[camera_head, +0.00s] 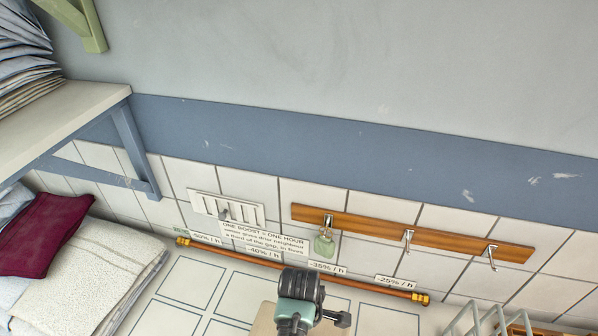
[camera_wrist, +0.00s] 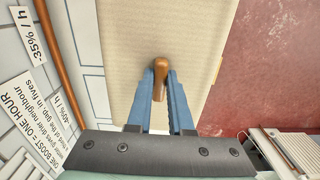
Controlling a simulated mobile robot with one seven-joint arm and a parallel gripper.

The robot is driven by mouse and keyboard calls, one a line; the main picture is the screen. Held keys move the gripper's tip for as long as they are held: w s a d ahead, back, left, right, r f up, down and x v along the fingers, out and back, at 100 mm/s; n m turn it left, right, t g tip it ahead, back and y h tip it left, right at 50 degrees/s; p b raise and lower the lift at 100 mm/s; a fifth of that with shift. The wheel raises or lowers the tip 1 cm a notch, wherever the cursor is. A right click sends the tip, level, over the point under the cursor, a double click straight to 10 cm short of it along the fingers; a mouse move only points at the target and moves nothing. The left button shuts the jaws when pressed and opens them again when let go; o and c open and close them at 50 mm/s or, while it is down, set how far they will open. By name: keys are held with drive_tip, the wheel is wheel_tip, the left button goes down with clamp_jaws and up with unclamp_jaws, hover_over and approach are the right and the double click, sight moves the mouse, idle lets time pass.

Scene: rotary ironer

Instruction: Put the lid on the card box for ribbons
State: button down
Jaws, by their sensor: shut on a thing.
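My gripper (camera_wrist: 161,92) has blue fingers and is shut on a brown rounded knob (camera_wrist: 161,70) in the wrist view. The knob stands on a broad beige panel (camera_wrist: 175,28), which looks like the lid. The panel runs out of the top of the wrist view. A beige edge (camera_head: 264,322) shows at the bottom of the head view, partly behind my dark wrist. I cannot make out the card box for ribbons apart from this panel. Whether the panel rests on anything is hidden.
Folded cloth (camera_head: 80,275) lies at left under a shelf (camera_head: 60,120). Red floor (camera_wrist: 265,60) shows right of the panel in the wrist view.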

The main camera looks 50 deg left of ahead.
drive_tip(key=shift+d+r+p, duration=0.1)
drive_tip(key=shift+p, duration=0.2)
wheel_tip(320, 180, down, 6)
drive_tip(key=b, duration=0.4)
drive_tip(key=shift+f, duration=0.2)
drive_tip(key=shift+f+b, duration=0.45)
drive_tip(key=shift+f, duration=0.55)
idle(2.9)
drive_tip(key=c, duration=0.7)
unclamp_jaws()
drive_tip(key=shift+c, duration=0.2)
drive_tip(key=shift+o, duration=0.2)
drive_tip(key=o, duration=0.4)
drive_tip(key=shift+o, duration=0.2)
